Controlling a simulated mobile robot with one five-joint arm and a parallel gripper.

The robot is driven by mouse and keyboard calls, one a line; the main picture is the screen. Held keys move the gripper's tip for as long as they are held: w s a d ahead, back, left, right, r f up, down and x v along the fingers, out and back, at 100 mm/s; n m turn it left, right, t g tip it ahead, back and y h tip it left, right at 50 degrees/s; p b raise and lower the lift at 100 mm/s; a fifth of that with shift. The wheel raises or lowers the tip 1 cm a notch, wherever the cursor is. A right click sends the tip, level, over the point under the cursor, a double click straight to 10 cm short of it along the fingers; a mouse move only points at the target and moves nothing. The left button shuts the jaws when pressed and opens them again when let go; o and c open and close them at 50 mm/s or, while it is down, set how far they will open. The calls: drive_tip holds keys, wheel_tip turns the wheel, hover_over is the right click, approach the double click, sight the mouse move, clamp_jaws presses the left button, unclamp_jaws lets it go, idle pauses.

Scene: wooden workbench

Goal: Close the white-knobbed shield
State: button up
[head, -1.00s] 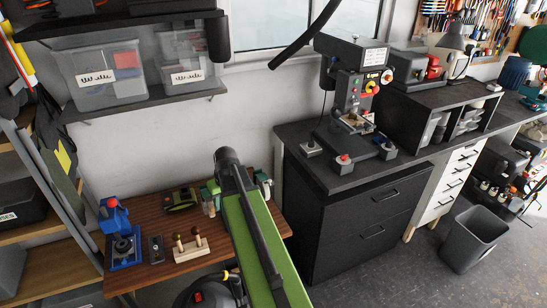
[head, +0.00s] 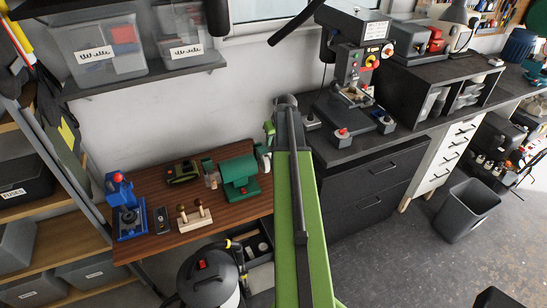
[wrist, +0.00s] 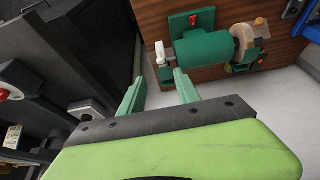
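A green bench grinder (head: 238,172) stands on the brown wooden bench, and it also shows at the top of the wrist view (wrist: 203,50). A small white part (wrist: 160,52), which looks like the white-knobbed shield, is at the grinder's left end in the wrist view. In the head view it shows pale at the grinder's right end (head: 263,158), partly beside my arm. Whether it is raised or lowered I cannot tell. A clear shield (wrist: 250,34) is at the other end. My gripper (wrist: 158,92) is open and empty, its green fingers apart, just short of the white part.
On the bench (head: 160,182) are a blue tool (head: 126,208), a wooden block with knobs (head: 194,216) and an olive-green device (head: 183,171). A black cabinet with a drill press (head: 350,75) stands to the right. A vacuum (head: 208,276) stands in front.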

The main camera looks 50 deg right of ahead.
sight(271, 158)
drive_tip(key=b+x, duration=0.9)
drive_tip(key=x, duration=0.2)
drive_tip(key=shift+f, duration=0.2)
drive_tip(key=shift+r, duration=0.1)
drive_tip(key=shift+c, duration=0.3)
